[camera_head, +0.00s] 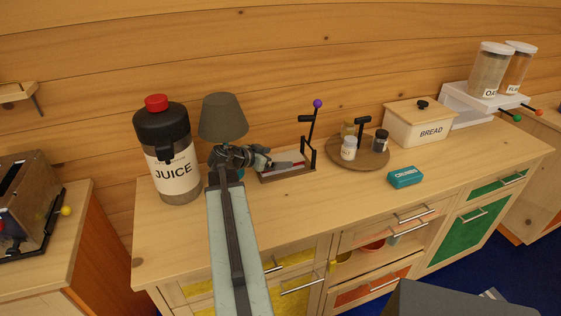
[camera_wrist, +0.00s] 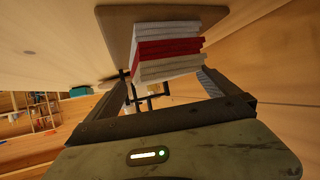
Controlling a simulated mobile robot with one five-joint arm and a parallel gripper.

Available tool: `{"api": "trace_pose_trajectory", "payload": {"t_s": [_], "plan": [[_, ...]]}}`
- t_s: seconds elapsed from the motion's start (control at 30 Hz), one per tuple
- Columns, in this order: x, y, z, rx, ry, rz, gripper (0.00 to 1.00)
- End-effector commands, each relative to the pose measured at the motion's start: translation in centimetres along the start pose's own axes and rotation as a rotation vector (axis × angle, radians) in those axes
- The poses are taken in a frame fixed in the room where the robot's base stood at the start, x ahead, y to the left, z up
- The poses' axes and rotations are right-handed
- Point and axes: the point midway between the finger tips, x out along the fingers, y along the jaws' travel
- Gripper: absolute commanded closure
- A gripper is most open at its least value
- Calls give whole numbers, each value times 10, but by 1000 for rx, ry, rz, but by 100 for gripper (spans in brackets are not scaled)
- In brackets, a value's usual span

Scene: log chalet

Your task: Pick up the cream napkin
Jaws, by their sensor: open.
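A stack of folded napkins lies on a wooden board (camera_wrist: 118,30). The wrist view shows pale napkins (camera_wrist: 168,29), a red napkin (camera_wrist: 165,47) and another pale layer (camera_wrist: 170,68); I cannot tell which pale one is cream. In the head view the stack (camera_head: 289,166) looks small and partly covered by my gripper (camera_head: 266,160). It sits in a holder (camera_head: 288,177) with a dark frame and a purple-knobbed lever (camera_head: 314,118). My gripper is open, its two fingers (camera_wrist: 166,80) apart at either side of the stack's near end. Contact is unclear.
A lamp (camera_head: 223,117) and a juice dispenser (camera_head: 167,150) stand close to my gripper. To the right are a round tray (camera_head: 375,158) with shakers, a teal box (camera_head: 405,177) and a bread bin (camera_head: 419,124). The counter's front strip (camera_head: 320,205) is clear.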

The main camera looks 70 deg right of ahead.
Motion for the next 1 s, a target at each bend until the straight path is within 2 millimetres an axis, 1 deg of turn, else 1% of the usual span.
{"api": "trace_pose_trajectory", "payload": {"t_s": [0.07,0.1,0.17,0.2,0.27,0.3,0.77,0.97,1.0], "plan": [[-1,0,0,0,0,0,1],[-1,0,0,0,0,0,12],[-1,0,0,0,0,-1,29],[-1,0,0,0,0,-1,40],[-1,0,0,0,0,-1,56],[-1,0,0,0,-1,-1,66],[-3,-1,-2,0,-2,-2,68],[-13,-3,-17,-2,-1,-6,69],[-15,-1,-12,-3,-1,-7,70]]}}
